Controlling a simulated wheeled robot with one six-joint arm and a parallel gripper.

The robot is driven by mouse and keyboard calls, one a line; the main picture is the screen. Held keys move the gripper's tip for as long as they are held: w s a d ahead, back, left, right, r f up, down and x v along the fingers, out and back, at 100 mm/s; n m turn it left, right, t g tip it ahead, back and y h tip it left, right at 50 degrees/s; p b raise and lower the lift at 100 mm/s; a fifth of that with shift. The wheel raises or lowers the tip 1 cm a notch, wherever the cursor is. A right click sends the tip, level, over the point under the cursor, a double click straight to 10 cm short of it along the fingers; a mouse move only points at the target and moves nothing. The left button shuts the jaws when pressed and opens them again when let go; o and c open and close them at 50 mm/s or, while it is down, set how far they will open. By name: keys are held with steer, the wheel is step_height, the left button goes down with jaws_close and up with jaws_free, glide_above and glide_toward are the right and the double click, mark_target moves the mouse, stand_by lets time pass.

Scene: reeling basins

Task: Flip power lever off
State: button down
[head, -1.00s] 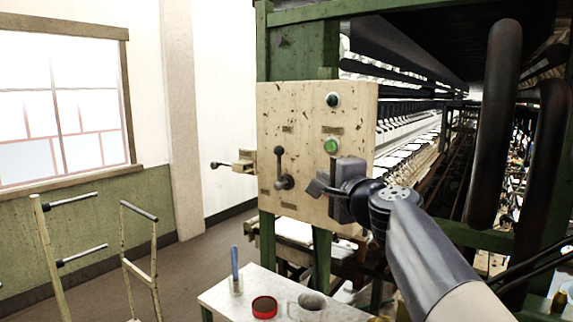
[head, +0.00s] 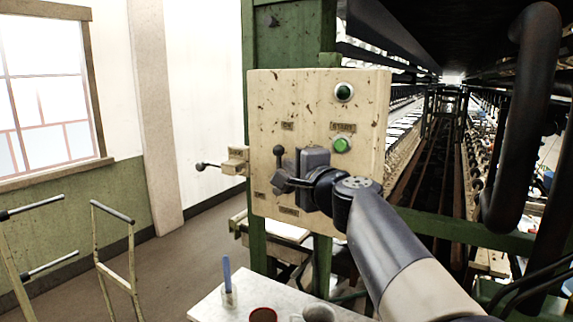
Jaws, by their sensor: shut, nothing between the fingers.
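A dark lever with a ball knob (head: 279,150) stands upright on the front of the cream control panel (head: 310,95), below a small label that seems to read ON. My gripper (head: 277,182) is shut and empty, in front of the lever's lower part, and hides its pivot. I cannot tell whether it touches the lever. A second ball-ended lever (head: 200,167) sticks out leftward from a small block (head: 236,162) at the panel's left edge.
Two round green buttons (head: 342,145) sit on the panel's right side. A white table (head: 212,305) with a cup (head: 262,315) and a blue stick in a holder (head: 228,285) stands below. Dark pipes (head: 515,120) hang at right. A wooden rack (head: 115,260) stands left.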

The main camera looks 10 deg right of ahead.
steer(key=shift+w+r+p, duration=0.1)
steer(key=shift+r+p, duration=0.05)
steer(key=shift+p, duration=0.25)
steer(key=shift+p, duration=0.3)
steer(key=shift+w+a+g+p, duration=0.1)
steer(key=shift+g+p, duration=0.2)
